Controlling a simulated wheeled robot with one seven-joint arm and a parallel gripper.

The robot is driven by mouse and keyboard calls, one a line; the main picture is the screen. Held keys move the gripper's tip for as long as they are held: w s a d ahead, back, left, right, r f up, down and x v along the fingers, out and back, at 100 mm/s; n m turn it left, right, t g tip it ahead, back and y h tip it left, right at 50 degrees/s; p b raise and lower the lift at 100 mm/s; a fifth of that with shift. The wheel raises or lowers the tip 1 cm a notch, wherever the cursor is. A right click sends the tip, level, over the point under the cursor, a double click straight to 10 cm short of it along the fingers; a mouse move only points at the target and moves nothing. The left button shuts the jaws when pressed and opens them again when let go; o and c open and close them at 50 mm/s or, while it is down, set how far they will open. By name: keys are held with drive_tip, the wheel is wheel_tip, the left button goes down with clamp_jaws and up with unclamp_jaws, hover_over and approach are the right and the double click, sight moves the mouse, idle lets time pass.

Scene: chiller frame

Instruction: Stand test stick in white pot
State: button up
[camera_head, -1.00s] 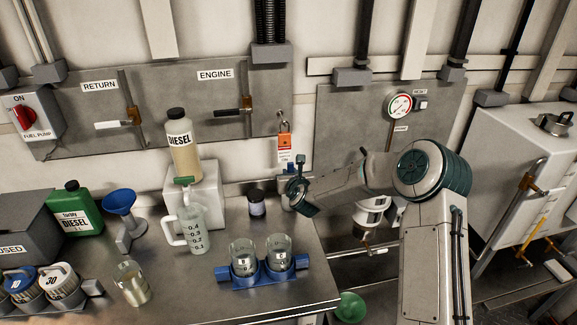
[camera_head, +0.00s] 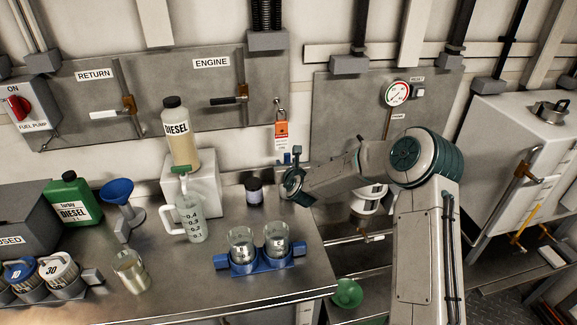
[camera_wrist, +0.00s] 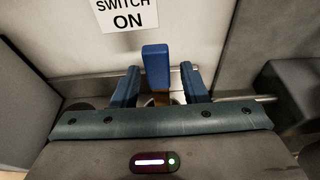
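The test stick appears to be the upright piece with a blue block-shaped head (camera_wrist: 156,66) in the wrist view. A short brownish part shows below the head. My gripper (camera_wrist: 160,84) has its two blue fingers spread, one on each side of the stick, with a visible gap to the head on both sides. In the head view my gripper (camera_head: 293,180) is at the back right of the steel bench, and small blue tips show just behind it. A white fitting (camera_head: 366,199) right of the bench is partly hidden by my arm; I cannot tell whether it is the white pot.
A dark-lidded jar (camera_head: 254,191) stands left of my gripper. A blue holder (camera_head: 259,265) with two glasses is in front. The bench's right edge is close.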

drive_tip(key=shift+r, duration=0.2)
drive_tip(key=s+d+r+n+g+h, duration=0.1)
drive_tip(key=s+d+r+n+g, duration=0.2)
drive_tip(key=s+d+n, duration=0.4)
drive_tip(key=s+d+r+n+g+h+b, duration=0.1)
drive_tip(key=s+d+r+n+g, duration=0.3)
drive_tip(key=s+n, duration=1.1)
drive_tip(key=s+d+r+n+g+h+b, duration=0.1)
drive_tip(key=s+d+r+n+g, duration=0.3)
drive_tip(key=s+d+n, duration=0.6)
drive_tip(key=s+h, duration=0.1)
drive_tip(key=s, duration=1.2)
drive_tip(key=shift+s+d+n, duration=0.15)
drive_tip(key=shift+d+n, duration=0.1)
drive_tip(key=shift+n, duration=0.15)
drive_tip(key=shift+a, duration=0.15)
